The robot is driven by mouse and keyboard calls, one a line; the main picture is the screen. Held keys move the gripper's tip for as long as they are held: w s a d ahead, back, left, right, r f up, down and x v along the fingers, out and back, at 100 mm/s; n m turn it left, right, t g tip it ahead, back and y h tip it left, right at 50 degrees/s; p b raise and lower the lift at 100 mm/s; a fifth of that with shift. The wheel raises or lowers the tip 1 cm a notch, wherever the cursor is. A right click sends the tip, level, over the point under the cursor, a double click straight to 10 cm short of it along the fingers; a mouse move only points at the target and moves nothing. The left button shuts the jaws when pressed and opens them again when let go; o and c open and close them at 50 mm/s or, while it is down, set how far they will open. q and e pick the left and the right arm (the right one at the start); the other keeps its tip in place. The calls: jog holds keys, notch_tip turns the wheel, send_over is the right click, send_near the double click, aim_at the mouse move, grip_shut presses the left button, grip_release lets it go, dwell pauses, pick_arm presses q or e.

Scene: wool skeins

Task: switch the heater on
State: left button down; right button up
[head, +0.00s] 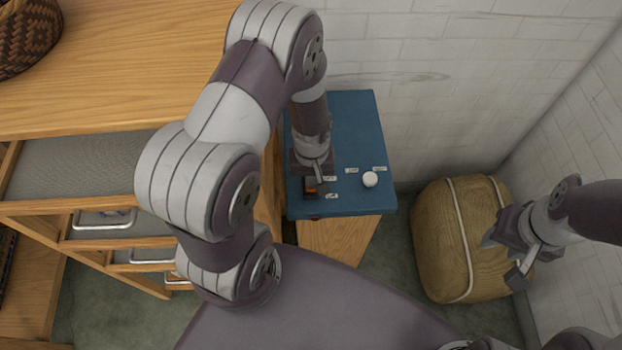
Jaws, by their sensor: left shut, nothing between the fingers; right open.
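The heater appears as a blue panel (355,135) on a wooden stand. A small switch (310,187) with an orange-lit part sits near its front left, and a white round knob (370,179) is to the right of it. Small white labels lie around them. My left gripper (319,186) is shut and empty, pointing down right at the switch; its fingers partly cover the switch, and I cannot tell whether they touch it. My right gripper (510,262) is open and empty at the right, in front of a tan bale.
The tan bale (438,240) with pale straps stands on the floor by the wall. A wooden cabinet (120,100) with drawers, some pulled open, fills the left. A woven basket (25,35) is on its top.

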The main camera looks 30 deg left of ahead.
pick_arm(q)
jog(key=shift+f+b, duration=0.35)
jog(key=shift+f, duration=0.2)
jog(key=shift+r, duration=0.1)
notch_tip(320, 180, up, 7)
jog(key=p, duration=0.6)
jog(key=shift+p, duration=0.35)
